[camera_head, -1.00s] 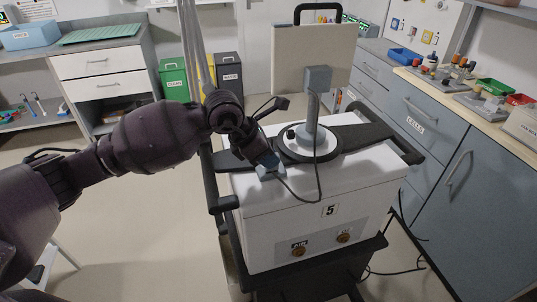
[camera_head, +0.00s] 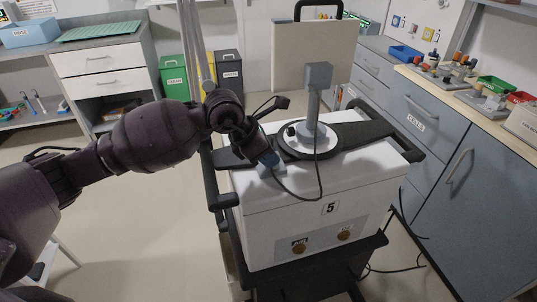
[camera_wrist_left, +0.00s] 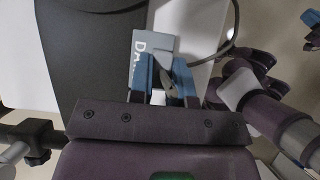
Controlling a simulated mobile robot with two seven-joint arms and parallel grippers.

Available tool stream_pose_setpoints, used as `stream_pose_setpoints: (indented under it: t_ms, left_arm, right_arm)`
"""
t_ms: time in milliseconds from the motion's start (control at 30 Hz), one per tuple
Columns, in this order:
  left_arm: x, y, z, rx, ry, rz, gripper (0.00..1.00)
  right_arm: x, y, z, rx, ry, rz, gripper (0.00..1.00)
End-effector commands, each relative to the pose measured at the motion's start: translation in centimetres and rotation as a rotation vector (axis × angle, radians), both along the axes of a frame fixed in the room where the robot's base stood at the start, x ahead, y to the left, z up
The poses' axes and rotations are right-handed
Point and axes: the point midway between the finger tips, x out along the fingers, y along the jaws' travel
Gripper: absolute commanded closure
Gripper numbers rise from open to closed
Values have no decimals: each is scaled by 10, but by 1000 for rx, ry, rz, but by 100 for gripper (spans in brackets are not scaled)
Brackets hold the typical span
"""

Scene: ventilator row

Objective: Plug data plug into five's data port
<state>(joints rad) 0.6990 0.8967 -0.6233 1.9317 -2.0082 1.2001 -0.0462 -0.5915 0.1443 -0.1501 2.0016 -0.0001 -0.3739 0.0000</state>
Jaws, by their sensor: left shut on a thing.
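Ventilator five is the white box with a "5" label (camera_head: 330,208) in the head view. My left gripper (camera_head: 268,163) is low over the left part of its top. In the left wrist view my left gripper (camera_wrist_left: 165,82) has blue fingers shut on a small dark grey piece, the data plug (camera_wrist_left: 168,72). A light blue-grey block (camera_wrist_left: 141,44) with a partly covered "DA" label lies directly beneath the fingers. The plug's tip and the port opening are hidden, so I cannot tell whether the plug is seated.
A dark cable (camera_head: 318,180) loops from the gripper area up to the grey post (camera_head: 314,105) on the round base. Black bracket arms (camera_head: 370,138) spread across the top. A side rail (camera_head: 222,203) runs along the left edge. Blue cabinets (camera_head: 430,150) stand at right.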

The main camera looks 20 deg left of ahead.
Motion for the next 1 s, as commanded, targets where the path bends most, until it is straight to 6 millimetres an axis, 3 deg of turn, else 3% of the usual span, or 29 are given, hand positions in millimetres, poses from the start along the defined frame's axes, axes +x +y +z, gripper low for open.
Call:
stream_pose_setpoints:
  t_ms: [67,100,267,700,1000]
  left_arm:
    - [0,0,-1,0,1,1,100]
    - [0,0,-1,0,1,1,76]
    - [0,0,-1,0,1,1,52]
    - [0,0,0,1,1,0,52]
    - [-19,26,48,2,-3,1,52]
  right_arm:
    - [0,0,0,0,0,0,100]
    - [0,0,0,0,0,0,100]
    - [0,0,0,0,1,0,100]
    - [-3,0,0,0,9,-2,100]
    - [5,1,13,1,-17,1,100]
